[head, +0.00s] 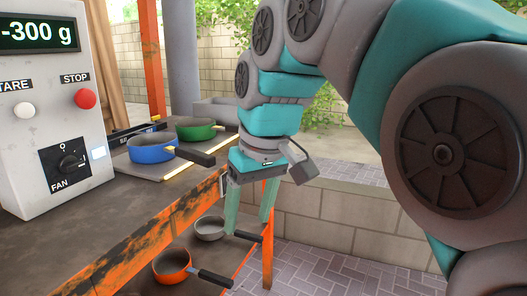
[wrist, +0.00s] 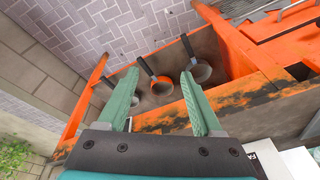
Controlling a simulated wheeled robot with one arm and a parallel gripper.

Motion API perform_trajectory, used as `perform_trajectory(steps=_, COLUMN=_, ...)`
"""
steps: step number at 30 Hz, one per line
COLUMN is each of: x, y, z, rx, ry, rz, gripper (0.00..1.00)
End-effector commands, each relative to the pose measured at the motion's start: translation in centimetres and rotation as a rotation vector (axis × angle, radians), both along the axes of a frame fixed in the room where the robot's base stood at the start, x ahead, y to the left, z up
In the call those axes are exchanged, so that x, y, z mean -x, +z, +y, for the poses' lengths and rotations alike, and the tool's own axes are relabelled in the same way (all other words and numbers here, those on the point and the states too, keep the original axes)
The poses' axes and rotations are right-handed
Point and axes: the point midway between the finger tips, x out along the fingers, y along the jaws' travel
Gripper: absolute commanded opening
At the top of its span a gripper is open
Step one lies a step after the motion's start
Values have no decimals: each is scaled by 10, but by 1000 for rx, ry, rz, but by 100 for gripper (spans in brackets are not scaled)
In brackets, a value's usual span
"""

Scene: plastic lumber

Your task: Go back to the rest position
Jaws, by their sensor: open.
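My gripper (head: 252,220) hangs from my arm just off the right side of the orange-framed bench, with its two green fingers pointing down and apart. In the wrist view my gripper (wrist: 160,78) is open, with nothing held between the fingers. Beyond and below the fingers lie pans on the lower shelf, one with an orange rim (wrist: 161,86). Whether the fingers are level with the shelf is hard to tell.
A blue pot (head: 152,148) and a green pot (head: 196,131) stand on the bench top. A pale pan (head: 208,229) and an orange pan (head: 172,267) sit on the lower shelf. A scale box (head: 45,110) reads -300 g. A low block wall (head: 340,215) stands behind; paving is clear at right.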

Motion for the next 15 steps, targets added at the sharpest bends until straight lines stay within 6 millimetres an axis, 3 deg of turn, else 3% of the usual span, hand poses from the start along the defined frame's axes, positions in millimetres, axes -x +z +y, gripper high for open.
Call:
perform_trajectory(steps=1, x=7, y=-15, z=-16, rx=11, ry=-43, rz=23, gripper=67)
perform_trajectory(steps=8, x=42, y=-85, z=-74, rx=59, ry=-214, rz=118, gripper=67)
perform_trajectory(steps=15, x=99, y=-159, z=-126, rx=109, ry=-377, rz=217, gripper=67)
